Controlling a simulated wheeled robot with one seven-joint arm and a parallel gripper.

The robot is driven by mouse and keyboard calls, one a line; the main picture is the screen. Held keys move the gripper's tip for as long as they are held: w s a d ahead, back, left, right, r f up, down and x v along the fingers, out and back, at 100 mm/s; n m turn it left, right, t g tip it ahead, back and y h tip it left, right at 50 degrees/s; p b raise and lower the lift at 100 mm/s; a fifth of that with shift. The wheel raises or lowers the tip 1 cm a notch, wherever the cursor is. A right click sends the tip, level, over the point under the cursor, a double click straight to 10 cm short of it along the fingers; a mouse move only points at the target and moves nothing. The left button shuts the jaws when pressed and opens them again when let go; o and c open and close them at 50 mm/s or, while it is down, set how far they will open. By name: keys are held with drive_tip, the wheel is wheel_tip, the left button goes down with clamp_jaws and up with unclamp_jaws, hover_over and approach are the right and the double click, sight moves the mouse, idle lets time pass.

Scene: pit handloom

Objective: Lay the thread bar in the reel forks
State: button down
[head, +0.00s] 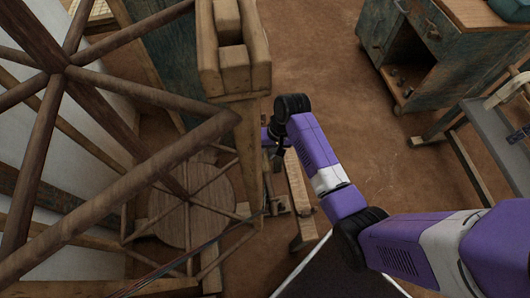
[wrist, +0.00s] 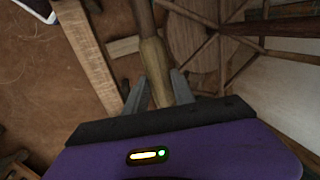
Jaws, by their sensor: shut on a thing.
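In the wrist view my gripper (wrist: 158,92) is shut on a wooden bar (wrist: 150,56), which I take to be the thread bar. The bar runs up and out of the top of the picture, thicker and paler near the fingers. In the head view my gripper (head: 277,157) is small and dark beside the wooden post, and the bar cannot be made out there. A large spoked wooden reel (head: 62,66) fills the left of the head view. I cannot pick out its forks for certain.
A heavy wooden post (head: 232,55) stands just left of my gripper. A round wooden disc (head: 165,215) lies below the reel spokes. A narrow pale bench (head: 300,190) is close to the right of the gripper. A worn green cabinet (head: 440,50) stands at upper right, with bare floor between.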

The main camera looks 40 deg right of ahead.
drive_tip(key=c, duration=1)
unclamp_jaws()
drive_tip(key=shift+o, duration=0.2)
drive_tip(key=v, duration=0.7)
drive_tip(key=shift+r, duration=0.4)
drive_tip(key=shift+d, duration=0.1)
